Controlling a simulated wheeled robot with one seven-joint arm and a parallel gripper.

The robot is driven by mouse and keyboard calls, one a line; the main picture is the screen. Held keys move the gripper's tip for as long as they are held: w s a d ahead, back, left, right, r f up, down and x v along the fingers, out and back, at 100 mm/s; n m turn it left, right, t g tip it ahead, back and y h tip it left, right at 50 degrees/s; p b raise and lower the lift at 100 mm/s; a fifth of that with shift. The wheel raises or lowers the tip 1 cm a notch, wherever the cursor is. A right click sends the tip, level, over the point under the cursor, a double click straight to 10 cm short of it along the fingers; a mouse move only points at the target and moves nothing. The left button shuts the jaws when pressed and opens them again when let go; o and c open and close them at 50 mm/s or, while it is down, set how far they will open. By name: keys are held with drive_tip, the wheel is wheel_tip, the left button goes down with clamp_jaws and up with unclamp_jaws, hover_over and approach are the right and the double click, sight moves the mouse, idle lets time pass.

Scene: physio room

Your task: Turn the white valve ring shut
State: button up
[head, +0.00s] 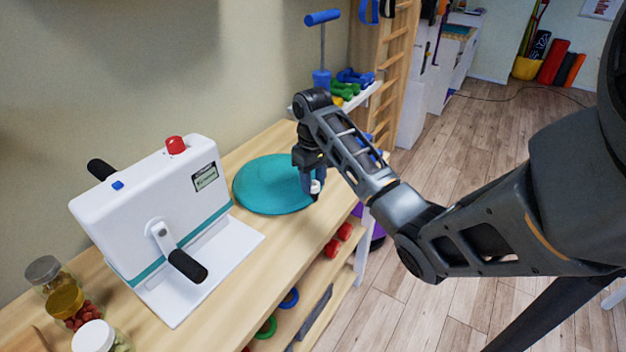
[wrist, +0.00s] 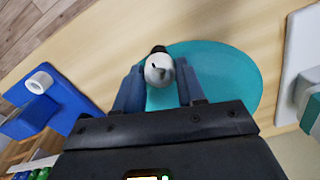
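A round teal cushion (head: 268,183) lies flat on the wooden bench. The white valve ring (head: 315,187) is at its edge nearest the aisle, with a dark tip beside it. In the wrist view the white valve ring (wrist: 159,71) lies between my two fingers, in front of the teal cushion (wrist: 225,80). My gripper (head: 314,180) points down at the valve; its fingers (wrist: 160,80) stand apart by about the ring's width, one on each side. Whether they press on the ring or leave a small gap cannot be told.
A white crank machine (head: 150,215) with black handles and a red knob stands left of the cushion. Several jars (head: 66,303) are at the bench's near left. A blue object with a white ring (wrist: 45,100) shows in the wrist view. Bare bench (head: 245,290) lies in front.

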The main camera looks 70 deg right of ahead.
drive_tip(key=o, duration=0.3)
drive_tip(key=shift+o, duration=0.2)
wheel_tip(320, 180, up, 8)
drive_tip(key=p, duration=0.4)
drive_tip(key=shift+a+f, duration=0.1)
drive_tip(key=shift+f, duration=0.1)
idle(0.5)
